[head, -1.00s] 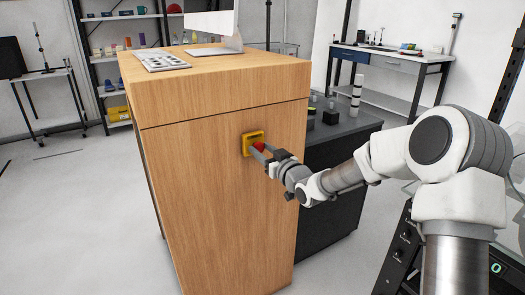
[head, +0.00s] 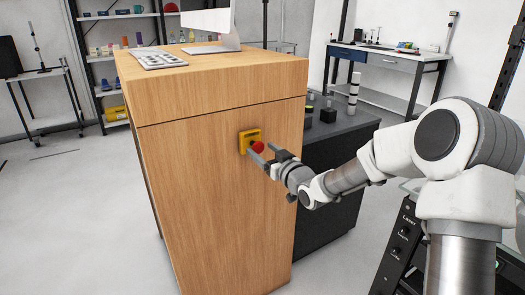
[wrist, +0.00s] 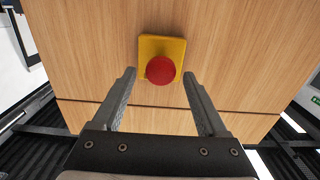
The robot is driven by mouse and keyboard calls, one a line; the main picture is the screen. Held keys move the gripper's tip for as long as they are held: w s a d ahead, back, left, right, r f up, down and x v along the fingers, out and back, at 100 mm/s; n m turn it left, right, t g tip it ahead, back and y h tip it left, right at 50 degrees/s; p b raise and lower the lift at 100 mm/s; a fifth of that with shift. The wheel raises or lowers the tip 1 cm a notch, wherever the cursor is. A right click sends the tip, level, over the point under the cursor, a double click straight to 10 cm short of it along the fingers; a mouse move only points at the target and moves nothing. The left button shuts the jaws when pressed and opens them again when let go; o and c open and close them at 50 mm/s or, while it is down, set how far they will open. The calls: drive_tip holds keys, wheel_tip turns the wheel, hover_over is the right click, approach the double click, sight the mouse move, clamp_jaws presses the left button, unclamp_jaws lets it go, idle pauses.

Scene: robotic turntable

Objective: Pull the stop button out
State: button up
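The stop button (head: 258,147) is a round red knob on a yellow square plate (head: 245,137), fixed to the side of a wooden cabinet. In the wrist view the red knob (wrist: 160,70) lies at upper middle, in front of its yellow plate (wrist: 150,45). My gripper (head: 263,153) is close in front of the knob. In the wrist view my gripper (wrist: 159,76) is open, with one finger on each side of the knob and a clear gap between knob and fingers. Nothing is held.
The wooden cabinet (head: 205,200) stands in front of me, with a keyboard (head: 158,58) and a monitor stand (head: 205,49) on top. A dark bench (head: 345,125) with small items adjoins its right side. Open floor (head: 70,220) lies to the left.

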drive_tip(key=shift+s, duration=0.1)
drive_tip(key=p+v, duration=0.3)
drive_tip(key=v, duration=1.4)
drive_tip(key=shift+d, duration=0.2)
